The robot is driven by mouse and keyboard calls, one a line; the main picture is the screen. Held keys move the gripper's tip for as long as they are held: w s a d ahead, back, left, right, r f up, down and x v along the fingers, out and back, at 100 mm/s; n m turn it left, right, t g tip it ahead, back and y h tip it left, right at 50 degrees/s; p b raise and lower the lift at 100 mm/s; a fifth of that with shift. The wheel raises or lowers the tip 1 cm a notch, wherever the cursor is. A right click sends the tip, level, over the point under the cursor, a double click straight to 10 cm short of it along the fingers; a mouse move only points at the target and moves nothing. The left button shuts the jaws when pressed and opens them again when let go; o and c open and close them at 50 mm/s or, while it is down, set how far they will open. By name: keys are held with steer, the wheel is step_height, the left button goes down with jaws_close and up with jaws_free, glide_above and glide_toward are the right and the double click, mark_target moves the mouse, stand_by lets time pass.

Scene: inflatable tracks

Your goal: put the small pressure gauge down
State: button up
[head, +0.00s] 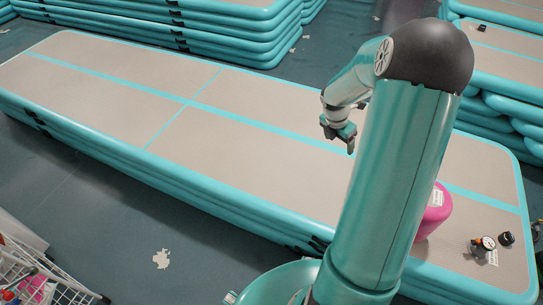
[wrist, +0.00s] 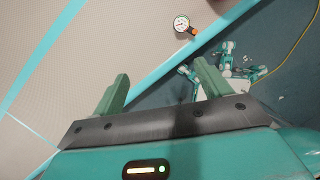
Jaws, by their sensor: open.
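A small round pressure gauge (wrist: 182,23) with a white face, dark rim and orange-and-black fitting lies on the beige track top, near its teal edge, in the wrist view. My gripper (wrist: 162,85) is open, with nothing between its two green fingers; the gauge is apart from it, beyond the fingertips. In the head view my gripper (head: 340,136) hangs above the track (head: 120,100), left of my upright arm link.
A pink object (head: 435,212) is partly hidden behind my arm. A small black item (head: 507,239) stands right of the gauge-like item. Stacked tracks (head: 240,35) stand behind. A wire basket (head: 45,275) is at lower left. Most of the track's left and middle is clear.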

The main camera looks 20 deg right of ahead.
steer(key=s+a+r+m+t, duration=0.1)
steer(key=s+a+r+m, duration=0.1)
steer(key=a+r+m, duration=0.5)
steer(key=s+a+r+m+t, duration=0.1)
steer(key=s+a+r+m, duration=0.15)
steer(key=a+r, duration=0.75)
steer(key=s+a+r+m+t+y, duration=0.1)
steer(key=s+a+r+m, duration=0.3)
steer(key=a, duration=0.3)
steer(key=s+a+r+m+t+y, duration=0.2)
steer(key=s+a+r+m, duration=0.2)
steer(key=s+a+m, duration=0.3)
steer(key=shift+s+t, duration=0.2)
steer(key=shift+t, duration=0.1)
steer(key=shift+m, duration=0.25)
steer(key=shift+c, duration=0.3)
steer(key=c, duration=0.7)
steer(key=shift+d, duration=0.25)
steer(key=shift+c, duration=0.7)
